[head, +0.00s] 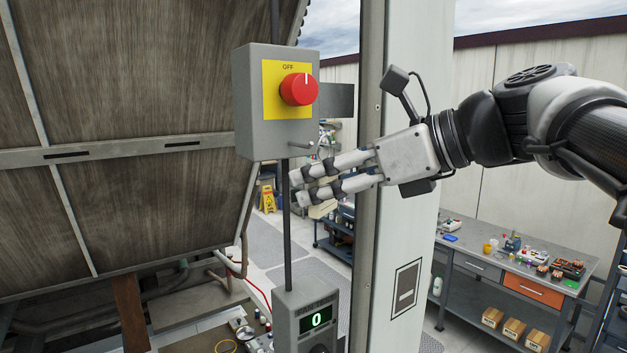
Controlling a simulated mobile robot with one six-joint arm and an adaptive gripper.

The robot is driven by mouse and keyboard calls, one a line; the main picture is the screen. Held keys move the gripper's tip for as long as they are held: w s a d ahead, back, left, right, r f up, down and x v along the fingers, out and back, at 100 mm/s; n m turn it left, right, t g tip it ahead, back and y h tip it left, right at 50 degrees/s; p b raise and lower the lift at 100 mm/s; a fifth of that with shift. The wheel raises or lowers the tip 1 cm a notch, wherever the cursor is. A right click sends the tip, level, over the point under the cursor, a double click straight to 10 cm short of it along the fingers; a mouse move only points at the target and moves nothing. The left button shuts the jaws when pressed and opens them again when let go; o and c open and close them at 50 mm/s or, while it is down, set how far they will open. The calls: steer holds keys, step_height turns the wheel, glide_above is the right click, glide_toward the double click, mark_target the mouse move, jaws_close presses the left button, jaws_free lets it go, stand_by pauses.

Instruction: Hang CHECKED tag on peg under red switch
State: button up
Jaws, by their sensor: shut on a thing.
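The red switch (299,89) is a round knob on a yellow plate marked OFF, on the front of a grey box (254,130). A short metal peg (301,146) sticks out low on that box, below the switch. My gripper (298,188) reaches in from the right, its fingertips a little below the peg and box. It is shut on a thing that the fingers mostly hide. A small pale piece (321,210) shows just under the fingers, perhaps the CHECKED tag; no lettering can be read. Nothing is seen hanging on the peg.
A thin vertical conduit (288,240) runs from the box down to a grey unit (306,312) with a green "0" display. A pale post (400,250) stands right of it, behind my gripper. A large brown slatted panel (130,100) fills the left. A workbench (530,255) stands at right.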

steer(key=w+a, duration=0.1)
steer(key=w, duration=0.1)
steer(key=w+a+f+p, duration=0.1)
steer(key=w+a, duration=0.1)
steer(key=shift+w+a+f, duration=0.1)
steer(key=shift+w+a, duration=0.05)
steer(key=shift+w, duration=0.2)
stand_by(0.4)
steer(key=shift+f, duration=0.15)
stand_by(0.8)
steer(key=o, duration=1.1)
steer(key=shift+o, duration=0.2)
steer(key=v, duration=1.2)
